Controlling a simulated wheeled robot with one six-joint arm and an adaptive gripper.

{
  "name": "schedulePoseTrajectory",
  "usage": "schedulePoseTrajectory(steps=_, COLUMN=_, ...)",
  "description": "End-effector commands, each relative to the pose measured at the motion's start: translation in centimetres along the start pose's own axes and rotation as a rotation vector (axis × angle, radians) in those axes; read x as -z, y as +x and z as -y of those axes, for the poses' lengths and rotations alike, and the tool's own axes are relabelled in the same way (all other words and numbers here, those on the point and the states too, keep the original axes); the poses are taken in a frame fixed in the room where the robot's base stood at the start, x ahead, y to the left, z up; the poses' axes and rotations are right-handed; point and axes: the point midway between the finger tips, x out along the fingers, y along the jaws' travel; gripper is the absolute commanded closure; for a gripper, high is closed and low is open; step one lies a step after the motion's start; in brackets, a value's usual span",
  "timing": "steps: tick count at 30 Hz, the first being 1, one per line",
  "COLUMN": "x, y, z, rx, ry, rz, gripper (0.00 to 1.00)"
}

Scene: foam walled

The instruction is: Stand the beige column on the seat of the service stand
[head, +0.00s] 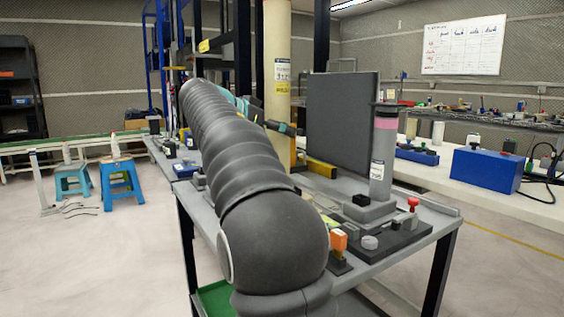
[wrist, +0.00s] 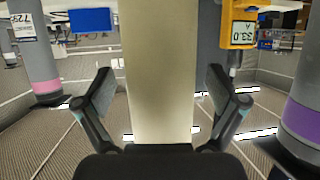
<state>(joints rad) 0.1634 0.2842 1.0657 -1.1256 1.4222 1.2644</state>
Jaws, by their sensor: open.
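In the wrist view the beige column (wrist: 158,75) runs between the fingers of my gripper (wrist: 160,80). The fingers are open, with a gap on each side. In the head view my gripper (head: 268,117) is at the column, mostly hidden by my arm. A grey table (head: 440,225) stands in front; I cannot tell for sure whether it is the service stand, or which part is the seat.
A dark upright panel (head: 341,118) and a grey cylinder with a pink band (head: 384,150) stand right of the column. Stamps, including an orange one (head: 338,240), lie in front. A yellow meter (wrist: 238,25) is close to the fingers in the wrist view. Blue stools (head: 120,178) stand left.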

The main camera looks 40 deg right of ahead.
Motion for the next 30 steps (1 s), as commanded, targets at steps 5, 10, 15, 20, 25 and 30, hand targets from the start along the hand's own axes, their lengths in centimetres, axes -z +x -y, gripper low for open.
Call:
schedulePoseTrajectory(steps=5, x=0.0, y=0.0, z=0.0, rx=0.001, ry=0.000, rz=0.000, gripper=0.05)
schedulePoseTrajectory(steps=10, x=0.0, y=0.0, z=0.0, rx=0.001, ry=-0.001, rz=0.000, gripper=0.45)
schedulePoseTrajectory(steps=15, x=0.0, y=0.0, z=0.0, rx=0.001, ry=-0.001, rz=0.000, gripper=0.88)
schedulePoseTrajectory(steps=20, x=0.3, y=-0.1, z=-0.1, rx=0.002, ry=0.002, rz=-0.004, gripper=1.00)
schedulePoseTrajectory(steps=25, x=0.3, y=-0.2, z=-0.1, rx=0.002, ry=0.002, rz=-0.004, gripper=1.00)
schedulePoseTrajectory(steps=30, x=1.2, y=-0.6, z=-0.5, rx=0.003, ry=0.004, rz=-0.005, gripper=1.00)
